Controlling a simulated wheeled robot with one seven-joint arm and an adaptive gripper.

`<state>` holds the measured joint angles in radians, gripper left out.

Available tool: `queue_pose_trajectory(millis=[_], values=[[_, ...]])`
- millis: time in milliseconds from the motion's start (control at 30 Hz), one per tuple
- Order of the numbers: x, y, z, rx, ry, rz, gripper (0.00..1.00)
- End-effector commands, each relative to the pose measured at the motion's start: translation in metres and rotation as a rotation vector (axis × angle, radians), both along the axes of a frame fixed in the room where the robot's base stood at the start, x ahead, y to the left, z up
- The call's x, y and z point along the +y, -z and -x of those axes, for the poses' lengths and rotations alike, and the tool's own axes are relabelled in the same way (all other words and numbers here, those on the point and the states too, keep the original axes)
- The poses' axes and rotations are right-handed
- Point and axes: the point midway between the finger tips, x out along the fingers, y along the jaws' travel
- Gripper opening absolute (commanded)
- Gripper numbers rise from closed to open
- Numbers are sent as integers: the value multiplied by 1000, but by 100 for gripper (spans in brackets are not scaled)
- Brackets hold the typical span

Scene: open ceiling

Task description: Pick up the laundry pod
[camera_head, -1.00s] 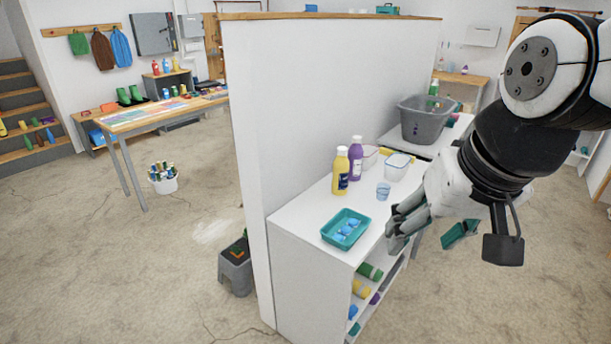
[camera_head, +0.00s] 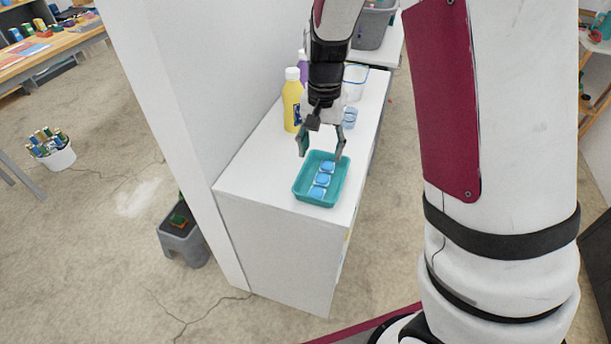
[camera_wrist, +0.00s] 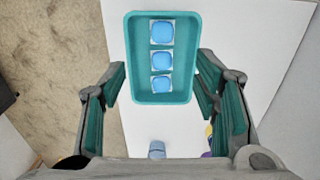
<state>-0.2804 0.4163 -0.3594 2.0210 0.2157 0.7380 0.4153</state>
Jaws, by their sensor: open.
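Three blue and white laundry pods lie in a row in a teal tray (camera_head: 300,190) on the white cabinet top. In the wrist view the pods are the far one (camera_wrist: 162,32), the middle one (camera_wrist: 162,60) and the near one (camera_wrist: 162,84), inside the tray (camera_wrist: 134,50). In the head view the pods show as well, the middle one (camera_head: 322,179) between the others. My gripper (camera_head: 322,158) is open and empty, pointing down by the tray's back edge. In the wrist view its fingers (camera_wrist: 162,90) stand apart on either side of the tray's near end.
A yellow bottle (camera_head: 292,102) and a partly hidden purple bottle stand behind my gripper. A clear cup (camera_head: 350,117) and a clear container (camera_head: 355,80) are to its right. A white partition wall (camera_head: 185,90) rises left of the cabinet. The cabinet top before the tray is clear.

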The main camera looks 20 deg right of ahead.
Motion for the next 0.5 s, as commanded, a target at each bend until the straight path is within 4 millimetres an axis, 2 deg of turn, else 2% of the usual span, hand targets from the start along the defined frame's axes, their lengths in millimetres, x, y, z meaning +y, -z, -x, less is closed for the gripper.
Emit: queue_pose_trajectory(millis=[167, 400, 500], values=[[0, 22, 0, 7, 4, 3, 56], [0, 67, 0, 7, 4, 3, 56], [0, 79, 0, 4, 3, 2, 56]])
